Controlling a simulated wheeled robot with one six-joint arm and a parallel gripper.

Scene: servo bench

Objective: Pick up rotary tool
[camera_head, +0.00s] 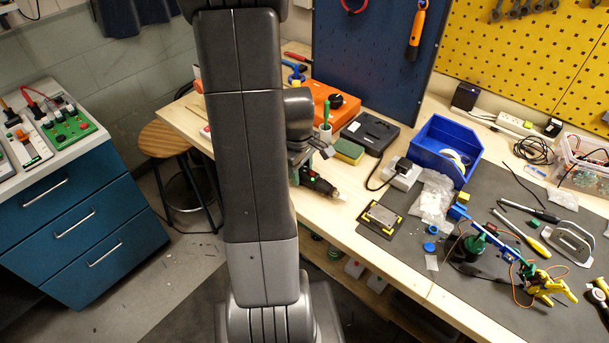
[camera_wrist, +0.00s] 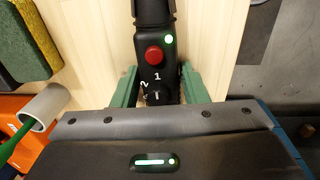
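The rotary tool (camera_head: 321,185) lies at the left part of the wooden bench, near its front edge, with its pale tip pointing right in the head view. In the wrist view the rotary tool (camera_wrist: 155,48) is a black body with a red button, a green light and white dial marks. My gripper (camera_wrist: 158,88) has its green fingers on either side of the tool's dial end. Whether both fingers press on it cannot be told. In the head view my arm hides much of my gripper (camera_head: 299,170).
A yellow-green sponge (camera_head: 349,151) and a cup (camera_head: 326,133) with a green-handled tool stand behind. A white-grey box (camera_head: 402,174), a black-yellow plate (camera_head: 382,217) and a blue bin (camera_head: 444,147) are to the right. An orange case (camera_head: 330,98) is at the back.

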